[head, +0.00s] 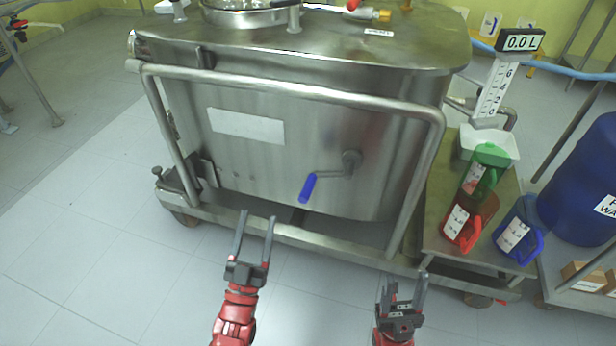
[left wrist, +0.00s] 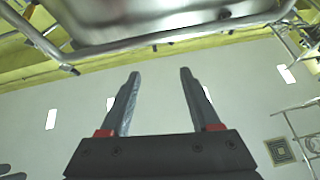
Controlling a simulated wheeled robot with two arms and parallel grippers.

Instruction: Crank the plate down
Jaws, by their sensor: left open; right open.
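A crank with a grey arm and a blue handle (head: 308,187) is mounted on the front wall of the steel tank (head: 310,130). Its pivot is at the right, and the handle hangs down at the left end of the arm. My left gripper (head: 257,214) is open and empty, below and left of the blue handle, apart from it. In the left wrist view its two fingers (left wrist: 157,85) are spread with nothing between them. My right gripper (head: 407,279) is open and empty, lower right of the crank. No separate plate can be made out.
A tubular steel rail (head: 290,88) frames the tank front. A side shelf (head: 437,205) at the right holds a green jug (head: 487,168), a red jug (head: 462,225) and a blue jug (head: 517,235). A blue barrel (head: 585,180) stands far right. The floor in front is clear.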

